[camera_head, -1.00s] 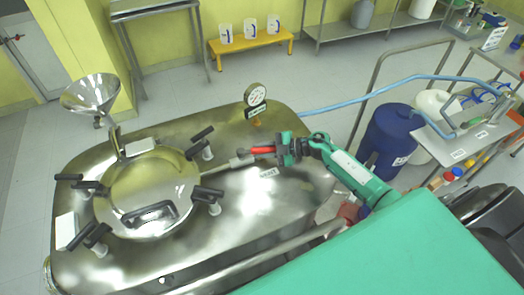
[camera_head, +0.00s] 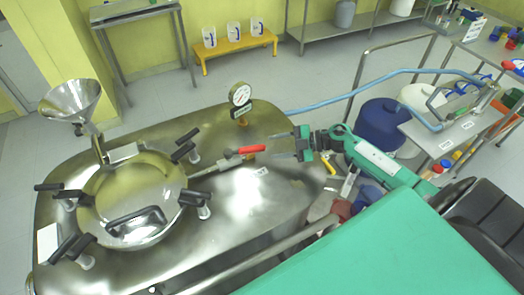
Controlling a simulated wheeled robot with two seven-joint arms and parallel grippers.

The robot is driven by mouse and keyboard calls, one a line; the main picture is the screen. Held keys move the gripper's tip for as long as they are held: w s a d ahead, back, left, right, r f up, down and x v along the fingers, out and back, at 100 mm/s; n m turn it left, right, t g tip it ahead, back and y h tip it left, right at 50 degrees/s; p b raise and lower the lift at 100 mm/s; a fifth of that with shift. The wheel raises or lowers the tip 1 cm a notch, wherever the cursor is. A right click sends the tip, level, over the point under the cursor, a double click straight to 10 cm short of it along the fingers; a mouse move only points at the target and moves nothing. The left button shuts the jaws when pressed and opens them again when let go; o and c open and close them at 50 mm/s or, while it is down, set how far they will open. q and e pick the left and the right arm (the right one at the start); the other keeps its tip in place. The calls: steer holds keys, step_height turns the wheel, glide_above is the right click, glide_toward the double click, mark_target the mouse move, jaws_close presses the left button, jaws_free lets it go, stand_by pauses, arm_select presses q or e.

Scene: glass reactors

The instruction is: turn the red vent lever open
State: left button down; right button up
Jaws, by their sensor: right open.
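The red vent lever (camera_head: 252,149) is on a small metal valve (camera_head: 226,156) on top of the steel reactor lid. Its red handle points right, roughly in line with the thin pipe (camera_head: 205,169) left of the valve. My right gripper (camera_head: 282,145) is open and empty, just right of the handle's tip, with its fingers pointing left at it. A small gap shows between them. My left gripper is not in view.
A pressure gauge (camera_head: 240,95) stands behind the lever. The round hatch (camera_head: 135,195) with black-handled clamps and a steel funnel (camera_head: 72,100) are on the left. A blue hose (camera_head: 345,98) runs behind my right arm.

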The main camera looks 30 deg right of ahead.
mark_target(250, 151)
steer(key=shift+b+v, duration=0.4)
steer(key=shift+v, duration=1.7)
steer(key=shift+c, duration=0.4)
